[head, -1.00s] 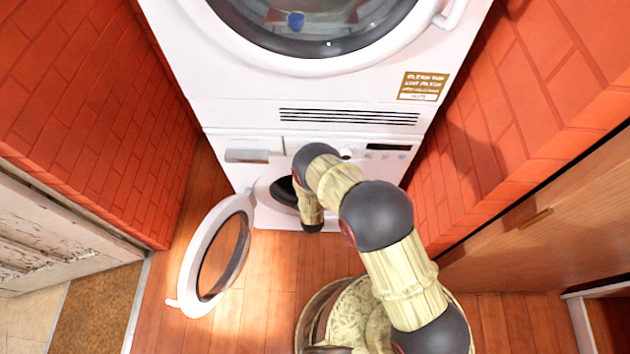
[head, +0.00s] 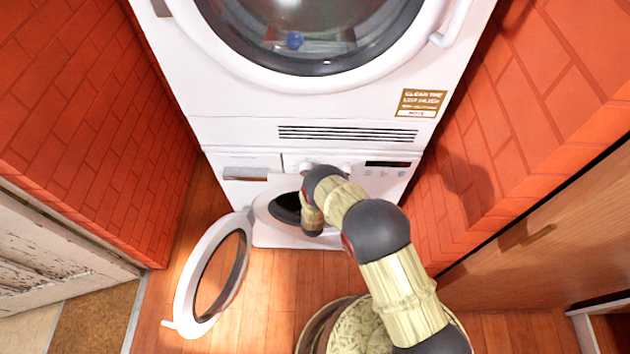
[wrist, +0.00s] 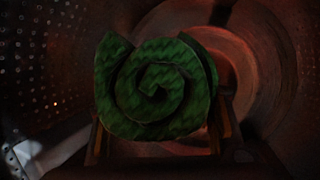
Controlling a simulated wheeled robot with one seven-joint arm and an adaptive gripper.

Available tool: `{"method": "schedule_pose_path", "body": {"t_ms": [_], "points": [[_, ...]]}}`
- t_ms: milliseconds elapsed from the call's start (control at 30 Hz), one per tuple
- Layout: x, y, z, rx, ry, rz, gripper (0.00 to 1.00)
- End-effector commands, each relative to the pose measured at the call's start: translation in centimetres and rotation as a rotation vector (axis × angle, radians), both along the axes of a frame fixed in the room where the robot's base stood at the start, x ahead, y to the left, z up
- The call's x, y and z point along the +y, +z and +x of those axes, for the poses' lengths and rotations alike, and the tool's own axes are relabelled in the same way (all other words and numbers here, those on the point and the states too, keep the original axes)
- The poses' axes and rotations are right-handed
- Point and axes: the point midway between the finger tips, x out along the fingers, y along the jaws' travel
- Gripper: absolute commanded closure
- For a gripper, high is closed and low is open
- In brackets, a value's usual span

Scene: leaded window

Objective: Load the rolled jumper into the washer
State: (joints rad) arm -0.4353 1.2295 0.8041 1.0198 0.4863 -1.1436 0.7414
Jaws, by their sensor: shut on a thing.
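The rolled jumper (wrist: 155,90) is a green knitted spiral, seen end-on in the wrist view. My gripper (wrist: 162,140) is shut on it, with a finger on each side. The jumper is inside the dark perforated drum (wrist: 45,60) of the washer. In the head view the washer (head: 262,166) is the lower white machine, with its round door (head: 240,240) swung open to the left. My arm reaches into its opening (head: 284,207). The gripper and jumper are hidden in the head view. I cannot tell whether the jumper touches the drum.
A white dryer (head: 230,110) with a closed round door stands above the washer. Brick walls (head: 90,130) flank the machines closely on both sides. A wooden cabinet (head: 545,215) is at the right. The wooden floor (head: 270,300) before the washer is partly clear.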

Motion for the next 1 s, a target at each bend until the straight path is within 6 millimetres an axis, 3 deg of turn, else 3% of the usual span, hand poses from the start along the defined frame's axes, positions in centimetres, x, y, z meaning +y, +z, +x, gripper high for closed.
{"method": "schedule_pose_path", "body": {"t_ms": [100, 133, 400, 500, 800, 1000], "points": [[0.0, 0.1, 0.1, -0.001, 0.000, 0.001, 0.80], [0.0, 0.1, 0.1, -0.001, 0.000, 0.001, 0.44], [0.0, 0.1, 0.0, -0.001, 0.000, 0.001, 0.29], [0.0, 0.0, 0.0, -0.001, 0.001, 0.000, 0.25], [0.0, 0.0, -0.2, 0.001, 0.000, -0.001, 0.25], [0.2, 0.7, -2.1, 0.002, 0.002, 0.000, 0.25]]}}
